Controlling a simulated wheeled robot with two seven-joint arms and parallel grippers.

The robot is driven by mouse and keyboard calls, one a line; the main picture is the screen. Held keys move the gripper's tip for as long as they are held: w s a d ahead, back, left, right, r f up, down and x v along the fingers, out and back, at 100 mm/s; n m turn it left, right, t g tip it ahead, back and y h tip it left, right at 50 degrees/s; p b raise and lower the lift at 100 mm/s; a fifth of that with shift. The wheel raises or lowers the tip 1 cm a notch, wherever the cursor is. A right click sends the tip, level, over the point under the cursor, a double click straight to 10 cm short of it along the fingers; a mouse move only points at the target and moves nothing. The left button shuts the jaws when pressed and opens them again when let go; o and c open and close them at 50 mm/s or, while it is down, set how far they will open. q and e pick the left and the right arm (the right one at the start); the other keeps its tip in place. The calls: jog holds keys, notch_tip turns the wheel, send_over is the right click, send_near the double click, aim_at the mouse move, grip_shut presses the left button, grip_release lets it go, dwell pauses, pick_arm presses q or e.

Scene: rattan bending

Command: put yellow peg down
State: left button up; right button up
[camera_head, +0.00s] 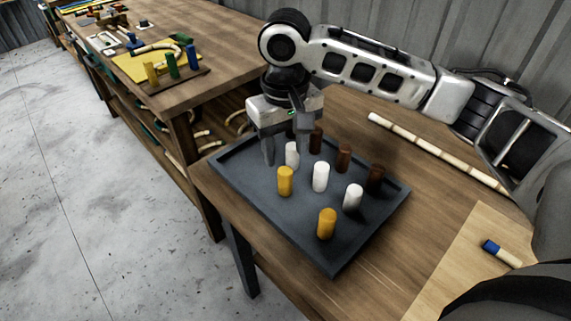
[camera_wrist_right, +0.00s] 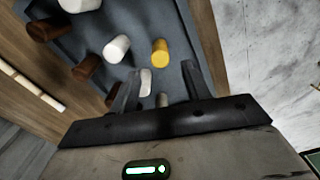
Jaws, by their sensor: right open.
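My right gripper (camera_head: 286,160) is open, fingers down, over the back left part of the dark tray (camera_head: 318,255). Yellow pegs stand upright in the tray, one in the middle of the left row (camera_head: 285,181) and one at the near corner (camera_head: 327,223). In the right wrist view, another yellow peg (camera_wrist_right: 162,100) shows low between the open fingers (camera_wrist_right: 158,82), apart from both. It is hidden in the head view. A white peg (camera_wrist_right: 145,82) also shows between the fingers there, near the left one. My left gripper is not in view.
White pegs (camera_head: 320,177) and brown pegs (camera_head: 343,158) stand in rows beside the yellow ones. A rattan pole (camera_head: 435,150) lies on the table behind. A blue-ended piece (camera_head: 492,247) lies on a pale board at right. Another bench (camera_head: 215,75) stands at the left.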

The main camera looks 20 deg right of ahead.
aim_at(285, 171)
notch_tip(285, 171, up, 5)
jog(key=shift+r, duration=0.1)
dwell(0.6)
